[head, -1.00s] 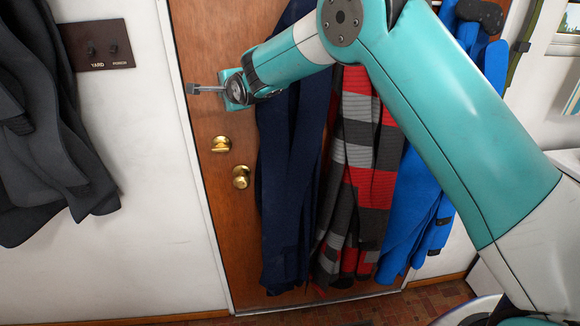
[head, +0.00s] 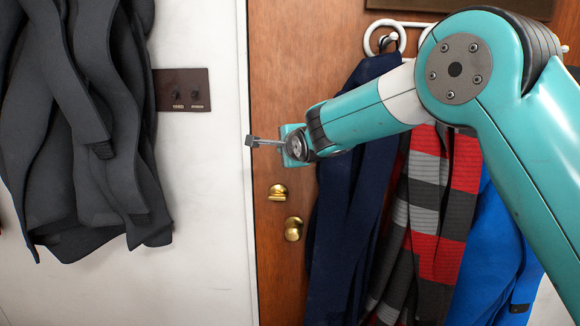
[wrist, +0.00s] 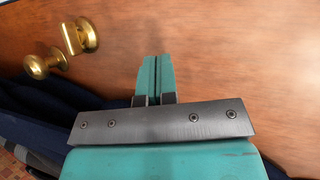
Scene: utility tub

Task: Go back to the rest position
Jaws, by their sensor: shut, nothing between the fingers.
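My gripper (head: 250,142) is at the end of my teal arm, in front of the wooden door's left edge and a little above the brass door hardware in the head view. In the wrist view my gripper (wrist: 157,62) shows its two teal fingers pressed together, with nothing between them. The bare wooden door (wrist: 235,50) fills most of the wrist view behind the fingers. How far the fingertips stand from the door I cannot tell.
A brass deadbolt (head: 278,192) and knob (head: 293,229) are below my gripper. A navy coat (head: 345,225), a striped garment (head: 440,215) and a blue jacket (head: 495,265) hang right of them. A switch plate (head: 182,90) and grey coat (head: 85,130) are left. White wall (head: 205,220) between is clear.

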